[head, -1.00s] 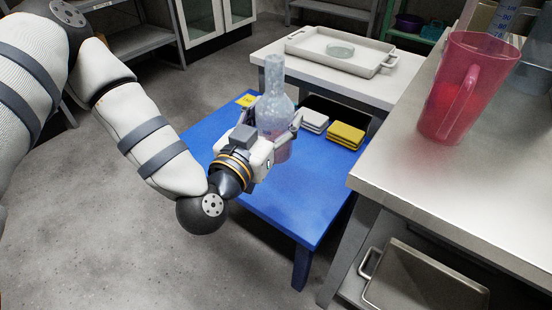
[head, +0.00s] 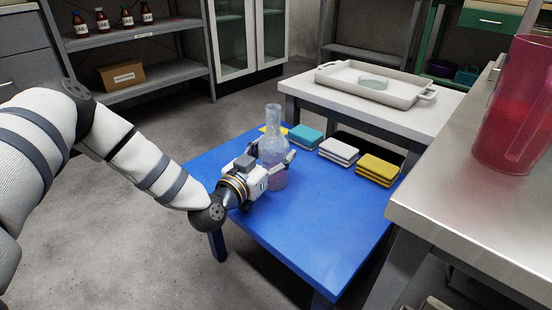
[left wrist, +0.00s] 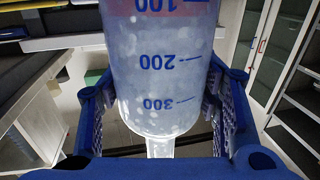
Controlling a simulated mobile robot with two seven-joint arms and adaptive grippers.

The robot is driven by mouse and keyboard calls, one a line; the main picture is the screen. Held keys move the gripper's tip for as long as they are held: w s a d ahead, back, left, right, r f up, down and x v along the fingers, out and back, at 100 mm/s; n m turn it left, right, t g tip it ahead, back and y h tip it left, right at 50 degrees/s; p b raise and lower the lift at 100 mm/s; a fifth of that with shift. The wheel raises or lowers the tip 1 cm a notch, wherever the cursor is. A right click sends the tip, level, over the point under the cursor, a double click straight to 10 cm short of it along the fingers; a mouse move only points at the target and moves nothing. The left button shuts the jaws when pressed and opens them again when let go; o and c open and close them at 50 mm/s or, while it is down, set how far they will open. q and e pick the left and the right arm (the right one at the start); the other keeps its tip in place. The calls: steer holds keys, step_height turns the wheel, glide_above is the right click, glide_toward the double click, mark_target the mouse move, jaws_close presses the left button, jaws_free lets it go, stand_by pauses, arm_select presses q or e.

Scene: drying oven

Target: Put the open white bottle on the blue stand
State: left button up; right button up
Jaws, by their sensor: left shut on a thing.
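A clear, whitish long-necked flask with an open top (head: 272,147) is upright over the blue table (head: 330,235), the only blue stand-like thing I see. No other open white bottle shows. My left gripper (head: 271,163) is shut around the flask's body from the front left. In the left wrist view the flask (left wrist: 165,65) appears upside down, with blue marks and pinkish contents near its base, between the two fingers of my left gripper (left wrist: 160,100). I cannot tell whether its base touches the table. My right gripper is out of view.
Folded teal (head: 305,138), white (head: 338,150) and yellow (head: 376,169) cloths lie along the table's back edge. Behind is a white table with a tray (head: 410,90) and glass dish. A steel counter (head: 450,205) with a red jug (head: 512,110) stands right. The table's front is clear.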

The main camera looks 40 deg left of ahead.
arm_select(q)
steer(key=shift+r, duration=0.2)
steer(key=shift+f, duration=0.15)
steer(key=o, duration=1.3)
steer(key=shift+c, duration=0.2)
steer(key=shift+s+r, duration=0.1)
steer(key=shift+r, duration=0.1)
steer(key=s+p, duration=0.1)
steer(key=s, duration=0.2)
steer(key=s+d+p, duration=0.1)
steer(key=s, duration=0.3)
steer(key=s+p, duration=0.1)
steer(key=s, duration=0.3)
steer(key=shift+d+p, duration=0.2)
steer(key=shift+p, duration=0.2)
steer(key=shift+s+f, duration=0.1)
steer(key=shift+s, duration=0.3)
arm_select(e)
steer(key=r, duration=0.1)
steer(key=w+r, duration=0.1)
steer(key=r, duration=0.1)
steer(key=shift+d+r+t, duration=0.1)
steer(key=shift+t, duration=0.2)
